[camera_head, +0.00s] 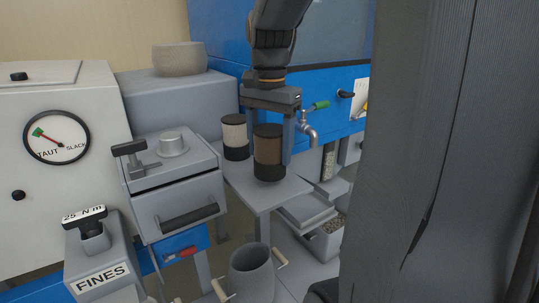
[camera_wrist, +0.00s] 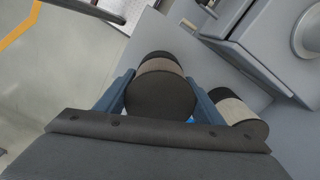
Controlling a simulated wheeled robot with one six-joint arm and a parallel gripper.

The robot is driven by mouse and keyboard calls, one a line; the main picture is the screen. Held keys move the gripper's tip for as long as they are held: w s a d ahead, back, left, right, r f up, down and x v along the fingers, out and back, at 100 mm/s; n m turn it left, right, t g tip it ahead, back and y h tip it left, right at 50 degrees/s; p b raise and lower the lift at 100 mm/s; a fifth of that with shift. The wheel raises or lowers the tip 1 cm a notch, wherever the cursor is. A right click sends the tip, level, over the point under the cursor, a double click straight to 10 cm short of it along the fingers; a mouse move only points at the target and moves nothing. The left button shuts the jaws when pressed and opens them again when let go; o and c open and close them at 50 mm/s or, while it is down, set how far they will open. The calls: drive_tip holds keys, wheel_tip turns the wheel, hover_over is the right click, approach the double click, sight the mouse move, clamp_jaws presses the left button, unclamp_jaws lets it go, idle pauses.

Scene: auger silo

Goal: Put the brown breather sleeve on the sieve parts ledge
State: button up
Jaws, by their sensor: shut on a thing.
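The brown breather sleeve (camera_head: 268,150), a brown cylinder with black ends, is upright in my gripper (camera_head: 268,138). In the wrist view the sleeve (camera_wrist: 160,90) sits between the two blue-grey fingers of my gripper (camera_wrist: 163,88), its dark end towards the camera. The grey ledge (camera_head: 262,197), which looks like the sieve parts ledge, is directly below it. The sleeve's base is at or just above the ledge; I cannot tell whether they touch. A similar cream sleeve (camera_head: 235,137) with black ends stands on the ledge to the left; it also shows in the wrist view (camera_wrist: 238,113).
A grey lidded box (camera_head: 178,190) with a black handle stands left of the ledge. A tap (camera_head: 309,130) with a green lever is close right of my gripper. A grey bucket (camera_head: 250,275) is below in front. The ledge's front part is bare.

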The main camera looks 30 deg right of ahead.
drive_tip(key=shift+f, duration=1.1)
drive_tip(key=shift+f, duration=0.2)
drive_tip(key=o, duration=1.1)
drive_tip(key=shift+o, duration=0.2)
drive_tip(key=shift+r, duration=0.1)
wheel_tip(320, 180, up, 12)
drive_tip(key=shift+r+b, duration=0.1)
drive_tip(key=shift+b, duration=0.6)
